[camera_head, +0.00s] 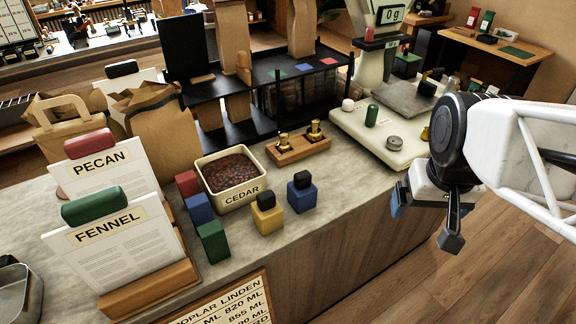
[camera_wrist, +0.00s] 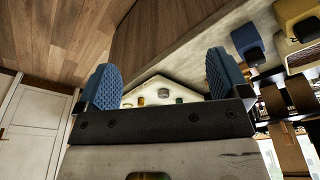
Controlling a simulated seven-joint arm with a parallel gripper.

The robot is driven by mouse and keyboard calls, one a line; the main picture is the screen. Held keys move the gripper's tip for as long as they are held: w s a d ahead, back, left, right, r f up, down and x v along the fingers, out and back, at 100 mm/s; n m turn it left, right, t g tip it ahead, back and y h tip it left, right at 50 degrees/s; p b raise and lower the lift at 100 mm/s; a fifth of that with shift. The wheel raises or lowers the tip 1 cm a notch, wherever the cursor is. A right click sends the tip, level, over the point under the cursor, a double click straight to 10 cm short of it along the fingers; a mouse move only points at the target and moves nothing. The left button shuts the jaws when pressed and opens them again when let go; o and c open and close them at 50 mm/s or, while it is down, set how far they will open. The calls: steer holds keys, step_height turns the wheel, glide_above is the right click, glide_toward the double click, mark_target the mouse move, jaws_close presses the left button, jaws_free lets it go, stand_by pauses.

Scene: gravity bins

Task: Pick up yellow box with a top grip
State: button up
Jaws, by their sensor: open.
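The yellow box (camera_head: 267,219) stands upright on the grey counter, with a black piece on its top. It stands in front of the cream CEDAR bin, left of a blue box with a black top. In the wrist view the yellow box (camera_wrist: 290,12) is at the upper right corner, partly cut off. My gripper (camera_head: 425,220) is at the right, beyond the counter's front edge and well apart from the box. In the wrist view my gripper (camera_wrist: 164,82) has its two blue pads wide apart, with nothing held between them.
The blue box (camera_head: 301,194) is close to the yellow one. The CEDAR bin (camera_head: 232,193) holds dark beans. Green (camera_head: 213,242), blue and red blocks stand at its left. A wooden tray (camera_head: 298,150) with brass weights and a pale scale (camera_head: 378,140) lie behind.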

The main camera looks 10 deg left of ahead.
steer(key=w+a+f+n+g, duration=0.1)
steer(key=w+a+n, duration=0.15)
steer(key=a, duration=0.45)
steer(key=w+a+f+n, duration=0.1)
steer(key=w+a+f, duration=0.1)
steer(key=w+a, duration=0.35)
steer(key=n+g, duration=0.1)
steer(key=n, duration=0.3)
glide_above(266, 203)
steer(key=w, duration=0.2)
steer(key=shift+m, duration=0.25)
steer(key=f, duration=0.5)
steer(key=shift+s+a, duration=0.2)
steer(key=shift+a, duration=0.2)
steer(key=shift+f, duration=0.1)
steer(key=shift+f, duration=1.2)
steer(key=shift+f, duration=0.1)
steer(key=shift+d+f, duration=0.15)
steer(key=shift+f, duration=2.35)
